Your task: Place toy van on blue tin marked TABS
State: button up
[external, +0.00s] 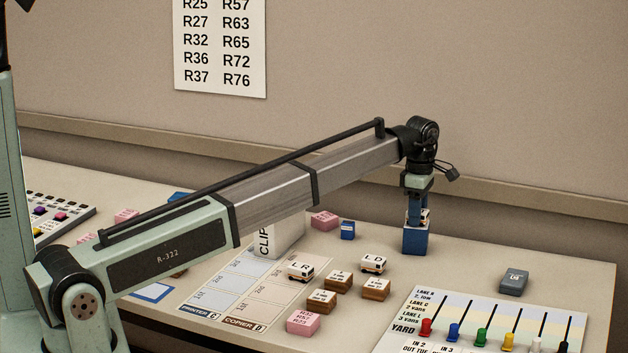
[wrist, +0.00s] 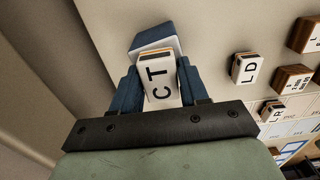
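My gripper (external: 418,217) points down with its blue fingers on either side of a white toy van marked CT (wrist: 160,78). Only a small orange and white part of this van (external: 425,216) shows in the external view. The van is directly over a blue box-shaped tin (external: 415,241) at the back right of the desk. The tin also shows beyond the van in the wrist view (wrist: 151,36). No marking on it is readable. I cannot tell whether the van touches the tin's top.
Vans marked LR (external: 301,270) and LD (external: 373,264) stand near brown blocks (external: 376,288). A small blue box (external: 347,229) and a pink block (external: 324,220) lie left of the tin. A grey object (external: 513,281) and a yard board (external: 470,325) are at right.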

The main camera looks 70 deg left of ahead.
jog(key=o, duration=0.4)
jog(key=shift+o, duration=0.2)
notch_tip(320, 180, up, 12)
jog(key=shift+r, duration=0.2)
dwell(0.5)
